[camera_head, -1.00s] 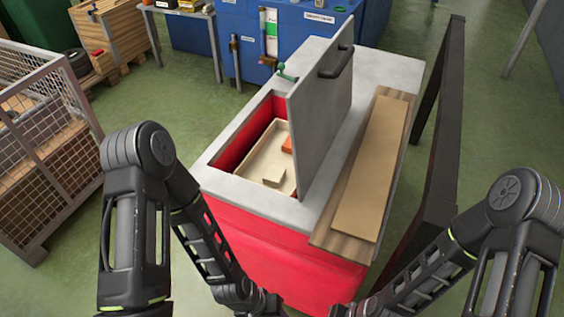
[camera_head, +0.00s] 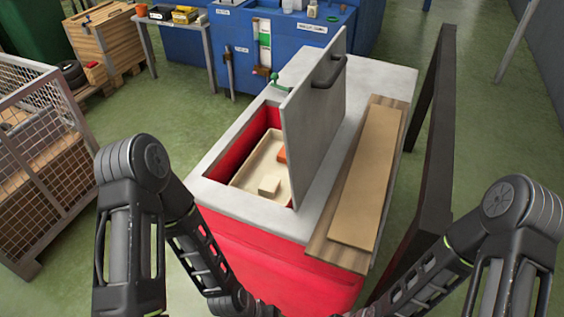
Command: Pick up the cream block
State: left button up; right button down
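The cream block (camera_head: 269,185) lies in a cream tray (camera_head: 246,178) inside the open red-lined well of the red and grey cabinet. An orange block (camera_head: 282,155) lies farther back in the same tray, partly hidden by the raised grey lid (camera_head: 316,120). Both my arms reach down to the bottom edge of the view. My left and right grippers are outside the picture.
A tan board (camera_head: 368,180) lies on a wooden plank on the cabinet's right side. A dark upright panel (camera_head: 430,160) stands to the right. A wire cage (camera_head: 45,160) stands at left. Green floor (camera_head: 150,120) is clear between cage and cabinet.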

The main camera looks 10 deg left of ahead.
aim_at(269, 187)
jog(key=k+j+z, duration=0.15)
jog(key=j+z, duration=0.2)
jog(key=z, duration=0.15)
jog(key=k+j+z, duration=0.2)
jog(key=z, duration=0.3)
jog(key=k+j+z, duration=0.25)
jog(key=z, duration=0.2)
